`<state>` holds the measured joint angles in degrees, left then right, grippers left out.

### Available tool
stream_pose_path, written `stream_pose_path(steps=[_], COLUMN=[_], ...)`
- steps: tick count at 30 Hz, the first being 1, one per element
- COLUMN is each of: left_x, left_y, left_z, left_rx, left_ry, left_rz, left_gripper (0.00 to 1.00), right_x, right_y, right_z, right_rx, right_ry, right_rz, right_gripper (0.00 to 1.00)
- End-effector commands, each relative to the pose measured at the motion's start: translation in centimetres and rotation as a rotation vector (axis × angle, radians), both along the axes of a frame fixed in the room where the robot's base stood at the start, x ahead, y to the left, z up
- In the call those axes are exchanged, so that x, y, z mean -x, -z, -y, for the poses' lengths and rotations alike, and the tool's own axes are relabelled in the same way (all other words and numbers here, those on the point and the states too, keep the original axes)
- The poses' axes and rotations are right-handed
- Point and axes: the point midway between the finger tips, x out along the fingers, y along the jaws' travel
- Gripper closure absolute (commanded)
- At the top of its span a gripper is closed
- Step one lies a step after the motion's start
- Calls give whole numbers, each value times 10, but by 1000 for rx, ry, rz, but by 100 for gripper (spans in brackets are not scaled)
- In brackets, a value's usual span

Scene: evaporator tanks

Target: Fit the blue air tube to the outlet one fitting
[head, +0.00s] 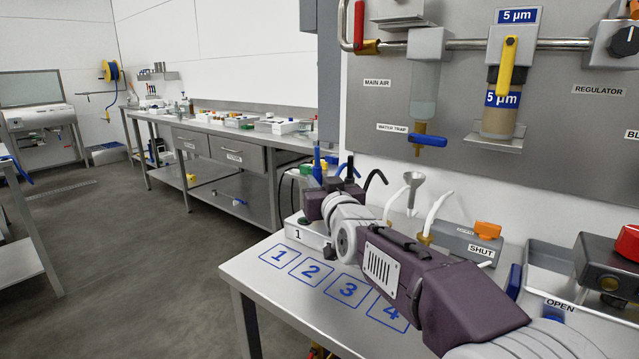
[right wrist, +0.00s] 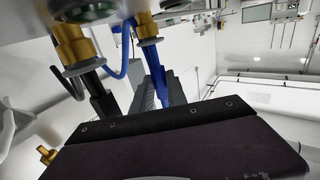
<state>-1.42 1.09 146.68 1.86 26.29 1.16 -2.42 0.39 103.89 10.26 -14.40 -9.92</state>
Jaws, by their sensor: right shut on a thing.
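My right gripper (right wrist: 160,92) is shut on the blue air tube (right wrist: 155,66) in the right wrist view, its grey fingers on either side of it. The tube's upper end is at or just under a brass fitting (right wrist: 147,26); I cannot tell whether it is seated. A short upright blue piece (head: 317,165), likely this tube, shows above my right wrist in the head view. A white block (head: 298,234) marked 1 is partly hidden behind that wrist. No label shows which brass fitting is outlet one. My left gripper is out of view.
A second brass fitting (right wrist: 72,45) with a black tube (right wrist: 100,92) is close by. The bench (head: 262,284) has squares marked 1 to 4.

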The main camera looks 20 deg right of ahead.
Motion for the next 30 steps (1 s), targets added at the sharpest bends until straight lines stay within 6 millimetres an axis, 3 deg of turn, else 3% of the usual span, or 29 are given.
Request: stream_pose_path(steps=[17, 18, 21, 30], left_x=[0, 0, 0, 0], left_y=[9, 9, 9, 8], left_z=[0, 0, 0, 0], left_rx=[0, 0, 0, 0], left_ry=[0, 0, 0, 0], left_rz=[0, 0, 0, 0], left_gripper=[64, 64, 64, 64], right_x=[0, 0, 0, 0], right_y=[11, 11, 11, 9], right_z=[0, 0, 0, 0], right_rx=[0, 0, 0, 0], right_ry=[0, -1, 0, 0], right_rz=[-5, -5, -5, -1], right_gripper=[100, 79, 56, 56])
